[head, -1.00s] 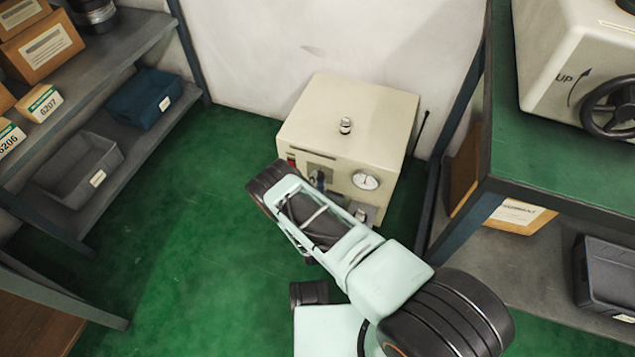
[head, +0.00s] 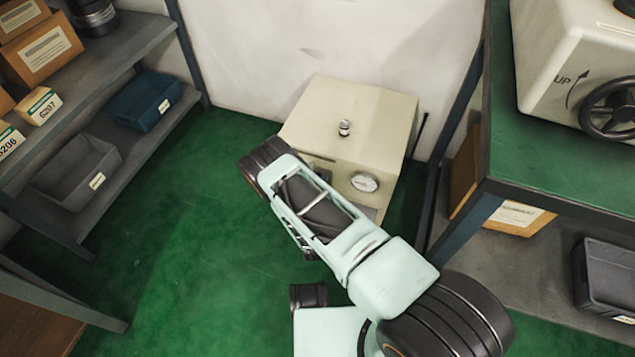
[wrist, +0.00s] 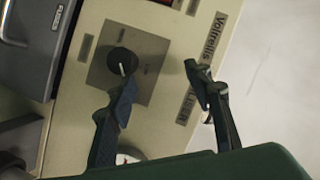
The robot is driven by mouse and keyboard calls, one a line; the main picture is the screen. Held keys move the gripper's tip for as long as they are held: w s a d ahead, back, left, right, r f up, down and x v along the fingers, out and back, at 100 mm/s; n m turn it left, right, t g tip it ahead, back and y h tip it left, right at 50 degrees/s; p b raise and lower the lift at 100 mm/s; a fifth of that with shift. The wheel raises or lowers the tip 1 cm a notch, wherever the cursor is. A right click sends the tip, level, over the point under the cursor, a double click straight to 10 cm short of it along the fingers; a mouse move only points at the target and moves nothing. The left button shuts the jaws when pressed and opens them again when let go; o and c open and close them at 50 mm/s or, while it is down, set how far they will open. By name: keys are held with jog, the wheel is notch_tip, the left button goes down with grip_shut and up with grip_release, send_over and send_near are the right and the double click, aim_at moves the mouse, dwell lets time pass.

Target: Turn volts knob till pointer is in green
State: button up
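The cream cabinet (head: 370,120) stands on the floor by the wall. Its round white gauge (head: 364,182) faces me, too small to read the pointer against any green band. In the wrist view the black knob (wrist: 122,62) with a white mark sits on a grey plate; which label it carries is not readable. My gripper (wrist: 161,78) is open and empty, its fingers spread before the panel. The left finger's tip overlaps the knob's lower edge; contact cannot be told. The knob is not between the fingers. The arm hides it in the head view.
A small metal fitting (head: 344,128) stands on the cabinet's top. A shelf rack (head: 150,50) is at left; a green-topped bench (head: 560,170) with a handwheel machine (head: 560,60) is at right. Green floor is clear at left of the cabinet.

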jog(key=shift+a+r, duration=0.2)
jog(key=shift+r, duration=2.2)
jog(key=shift+f, duration=0.1)
